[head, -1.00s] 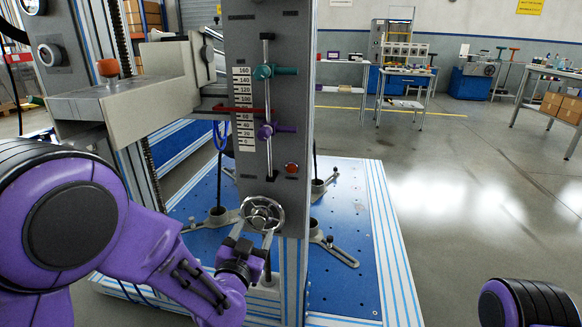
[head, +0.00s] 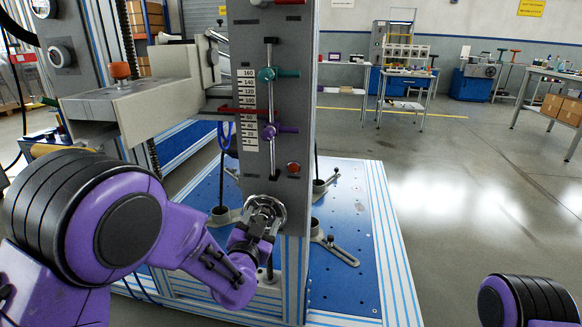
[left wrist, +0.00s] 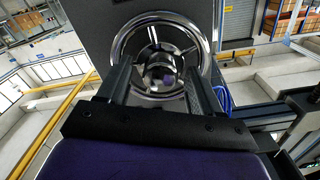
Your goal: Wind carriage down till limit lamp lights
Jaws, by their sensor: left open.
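The handwheel (head: 279,209) is a chrome ring with spokes, low on the grey column. It fills the top of the left wrist view (left wrist: 205,40). My left gripper (head: 261,219) is at the wheel, open, its two fingers (left wrist: 163,84) apart in front of the ring, one on each side of the hub. I cannot tell whether they touch it. The beige carriage (head: 160,108) stands out left of the column. A red pointer (head: 240,110) lies across the middle of the printed scale (head: 247,135). The round red-orange lamp (head: 293,168) looks dull. My right gripper is out of view.
A teal stop (head: 267,75) and a purple stop (head: 270,131) sit on the column's rod, above and below the pointer. The blue base plate (head: 345,235) carries slotted clamp feet (head: 335,251). Open floor (head: 470,220) lies to the right.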

